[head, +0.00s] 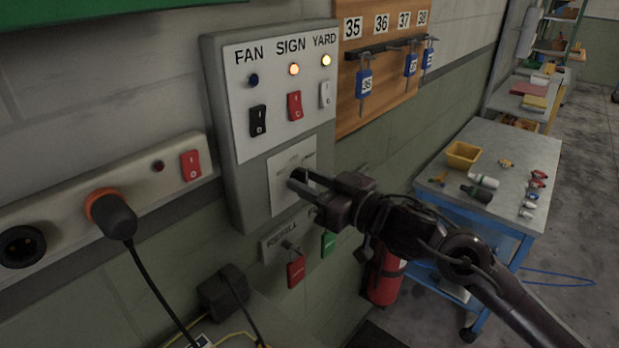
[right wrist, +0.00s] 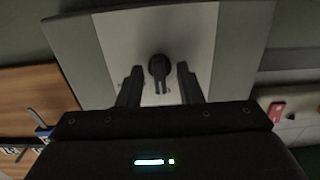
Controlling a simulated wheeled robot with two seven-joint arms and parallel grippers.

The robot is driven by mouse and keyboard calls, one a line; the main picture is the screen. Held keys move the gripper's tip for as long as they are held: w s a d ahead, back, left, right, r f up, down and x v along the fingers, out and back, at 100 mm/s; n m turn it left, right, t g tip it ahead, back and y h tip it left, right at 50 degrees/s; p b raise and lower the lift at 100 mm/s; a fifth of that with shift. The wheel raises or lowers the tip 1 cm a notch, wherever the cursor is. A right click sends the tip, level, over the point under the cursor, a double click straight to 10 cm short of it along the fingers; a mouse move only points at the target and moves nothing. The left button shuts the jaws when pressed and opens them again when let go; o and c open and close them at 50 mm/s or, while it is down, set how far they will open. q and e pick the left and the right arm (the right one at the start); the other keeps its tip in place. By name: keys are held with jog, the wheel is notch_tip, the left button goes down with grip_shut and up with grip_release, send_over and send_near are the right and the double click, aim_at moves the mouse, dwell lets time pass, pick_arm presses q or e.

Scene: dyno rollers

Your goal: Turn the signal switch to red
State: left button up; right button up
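A grey control box (head: 217,130) hangs on the wall. Its lower white plate (head: 281,203) has small lettering I cannot read, and my right gripper (head: 297,181) covers much of it in the head view. In the right wrist view, a black rotary knob (right wrist: 159,70) sits on this plate. It lies between the two open fingers of my right gripper, with a gap on each side. No red mark for the knob is readable. My left gripper is not in view.
FAN, SIGN and YARD rockers (head: 294,106) sit above the plate; the SIGN and YARD lamps are lit.

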jog(key=c, duration=0.7)
jog(key=shift+n, duration=0.3)
jog(key=n+b, duration=0.2)
jog(key=n, duration=0.2)
jog(key=shift+f+n, duration=0.1)
jog(key=shift+n, duration=0.2)
jog(key=n+b, duration=0.3)
jog(key=n, duration=0.1)
jog(key=shift+n, duration=0.3)
